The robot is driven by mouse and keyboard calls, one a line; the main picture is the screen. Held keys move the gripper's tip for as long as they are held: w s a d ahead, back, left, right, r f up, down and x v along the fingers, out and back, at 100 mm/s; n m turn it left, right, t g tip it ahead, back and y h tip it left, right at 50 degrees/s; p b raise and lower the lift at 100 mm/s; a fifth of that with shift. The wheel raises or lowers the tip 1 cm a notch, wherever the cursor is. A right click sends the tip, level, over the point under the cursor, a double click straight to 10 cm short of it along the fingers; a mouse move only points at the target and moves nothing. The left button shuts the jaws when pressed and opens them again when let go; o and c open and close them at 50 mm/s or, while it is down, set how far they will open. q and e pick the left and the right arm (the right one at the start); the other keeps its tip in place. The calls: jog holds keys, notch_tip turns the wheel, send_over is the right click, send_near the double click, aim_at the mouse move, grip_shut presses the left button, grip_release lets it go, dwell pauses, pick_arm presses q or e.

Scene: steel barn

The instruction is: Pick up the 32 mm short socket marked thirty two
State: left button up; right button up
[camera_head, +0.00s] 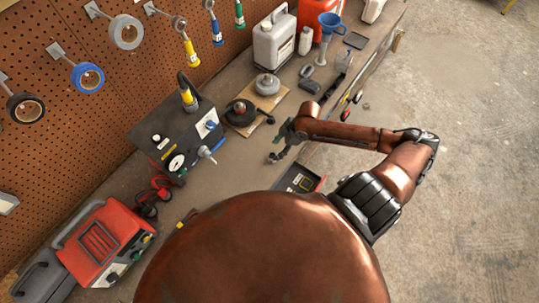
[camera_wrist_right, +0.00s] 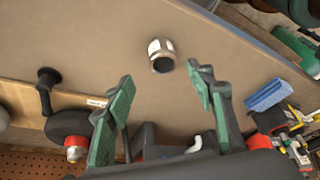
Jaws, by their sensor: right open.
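A short silvery socket (camera_wrist_right: 161,56) with pale patches on its side and a dark round opening rests alone on the brown bench top in the right wrist view. I cannot read a number on it. My right gripper (camera_wrist_right: 162,82) is open with green-padded fingers spread, one to each side in the picture. The socket shows beyond the gap between the fingertips, and nothing is held. In the head view my right gripper (camera_head: 278,150) is over the bench; I cannot make out the socket there. My left gripper is not in view.
A dark box with a gauge (camera_head: 160,138) and a red machine (camera_head: 103,240) stand on the bench along the pegboard. A dark tray (camera_head: 300,178) lies near the front edge. A blue block (camera_wrist_right: 267,95) lies at the right in the wrist view. Bench around the socket is clear.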

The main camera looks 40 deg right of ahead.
aim_at(273, 156)
jog(key=x, duration=0.1)
jog(key=p+x, duration=0.1)
jog(key=shift+s+a+f, duration=0.2)
jog(key=shift+s+f, duration=0.05)
jog(key=shift+f, duration=0.05)
jog(key=x, duration=0.3)
jog(key=c, duration=1.3)
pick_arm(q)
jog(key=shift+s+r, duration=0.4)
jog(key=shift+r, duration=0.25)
pick_arm(e)
grip_shut()
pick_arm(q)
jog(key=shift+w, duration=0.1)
